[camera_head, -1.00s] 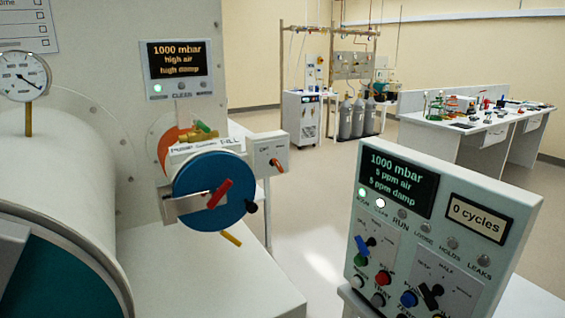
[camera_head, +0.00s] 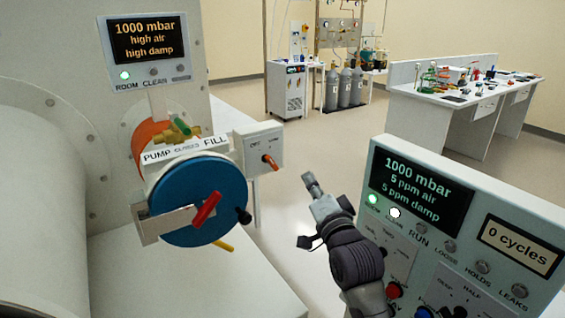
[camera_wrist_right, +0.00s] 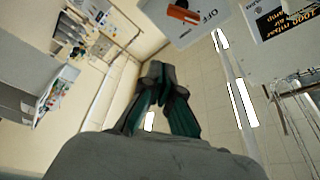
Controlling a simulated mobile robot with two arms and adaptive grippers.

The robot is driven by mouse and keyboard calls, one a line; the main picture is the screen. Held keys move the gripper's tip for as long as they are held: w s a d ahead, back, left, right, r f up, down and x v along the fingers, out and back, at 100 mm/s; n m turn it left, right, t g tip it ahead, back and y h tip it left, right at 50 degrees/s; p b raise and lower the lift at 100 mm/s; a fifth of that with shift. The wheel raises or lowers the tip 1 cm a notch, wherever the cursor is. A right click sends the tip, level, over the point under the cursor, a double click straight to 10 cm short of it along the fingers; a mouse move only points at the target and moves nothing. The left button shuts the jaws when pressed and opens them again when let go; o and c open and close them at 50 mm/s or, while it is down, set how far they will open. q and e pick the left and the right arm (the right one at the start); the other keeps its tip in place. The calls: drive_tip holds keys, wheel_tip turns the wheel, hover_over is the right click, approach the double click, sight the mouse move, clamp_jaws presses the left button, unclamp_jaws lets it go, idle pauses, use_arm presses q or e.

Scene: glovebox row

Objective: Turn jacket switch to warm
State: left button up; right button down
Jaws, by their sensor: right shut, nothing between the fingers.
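A small white switch box (camera_head: 258,145) stands just right of the blue disc valve, with an orange-red lever (camera_head: 269,161) pointing down and right. Its printed label is too small to read in the head view. In the right wrist view the box (camera_wrist_right: 208,22) shows at the top, with an orange lever (camera_wrist_right: 185,13) and the word OFF. My right gripper (camera_head: 310,182) is shut and empty, right of and slightly below the box, apart from it. Its dark fingers (camera_wrist_right: 158,68) also show in the wrist view. My left gripper is not in view.
The blue disc valve (camera_head: 191,225) with a red handle carries a PUMP/FILL label. A display (camera_head: 146,40) hangs above it. Open floor (camera_head: 300,145) and a bench (camera_head: 440,115) lie beyond.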

sight(272, 163)
use_arm(q)
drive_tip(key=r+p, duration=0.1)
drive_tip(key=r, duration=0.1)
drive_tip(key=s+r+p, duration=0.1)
drive_tip(key=p, duration=0.1)
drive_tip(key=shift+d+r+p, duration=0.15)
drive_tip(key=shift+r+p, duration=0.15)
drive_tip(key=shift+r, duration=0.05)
use_arm(e)
drive_tip(key=w+a, duration=0.5)
drive_tip(key=w, duration=0.2)
drive_tip(key=shift+a+f, duration=0.15)
drive_tip(key=shift+a, duration=0.2)
drive_tip(key=shift+w, duration=0.1)
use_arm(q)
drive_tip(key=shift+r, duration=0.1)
use_arm(e)
drive_tip(key=shift+d, duration=0.1)
